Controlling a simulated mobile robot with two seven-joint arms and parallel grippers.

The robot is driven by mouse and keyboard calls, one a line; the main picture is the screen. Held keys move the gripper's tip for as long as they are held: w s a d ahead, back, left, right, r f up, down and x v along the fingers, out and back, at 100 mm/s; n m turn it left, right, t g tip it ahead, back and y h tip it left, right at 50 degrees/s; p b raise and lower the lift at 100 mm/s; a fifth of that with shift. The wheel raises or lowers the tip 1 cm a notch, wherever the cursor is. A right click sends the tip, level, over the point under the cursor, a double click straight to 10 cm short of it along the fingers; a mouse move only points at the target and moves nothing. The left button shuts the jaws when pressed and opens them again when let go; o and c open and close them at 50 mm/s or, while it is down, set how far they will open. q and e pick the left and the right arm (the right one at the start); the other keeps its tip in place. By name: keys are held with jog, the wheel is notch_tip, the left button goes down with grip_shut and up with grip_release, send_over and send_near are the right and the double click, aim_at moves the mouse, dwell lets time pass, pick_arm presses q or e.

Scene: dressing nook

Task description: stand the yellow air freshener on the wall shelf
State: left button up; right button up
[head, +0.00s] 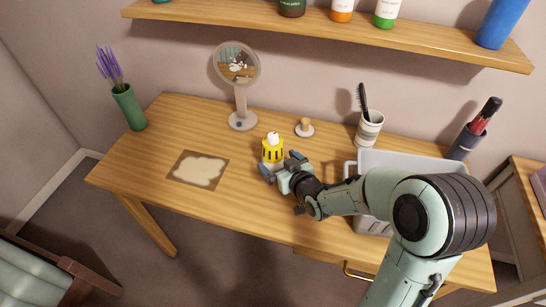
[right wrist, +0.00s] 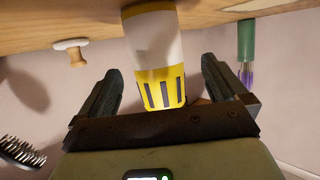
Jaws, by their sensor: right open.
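In the right wrist view the air freshener (right wrist: 157,60) appears upside down, in line with the gap between my fingers. My right gripper (head: 281,163) is open, low over the table on the near side of the air freshener. Its fingers (right wrist: 160,75) show on either side of the yellow part, with a gap on each side. The wall shelf (head: 330,33) runs along the wall above the table. My left gripper is not in view.
Several bottles and a blue container (head: 501,22) stand on the shelf; its left part is mostly bare. A round mirror (head: 242,121), a small knobbed item (head: 305,128), a striped cup (head: 369,130) and a pale bin (head: 400,160) are on the table. A green vase (head: 129,107) stands at left.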

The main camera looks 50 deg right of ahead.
jog(key=x, duration=0.5)
jog(key=shift+d+f, duration=0.15)
jog(key=shift+s, duration=0.1)
jog(key=c, duration=1.2)
jog(key=shift+c, duration=0.3)
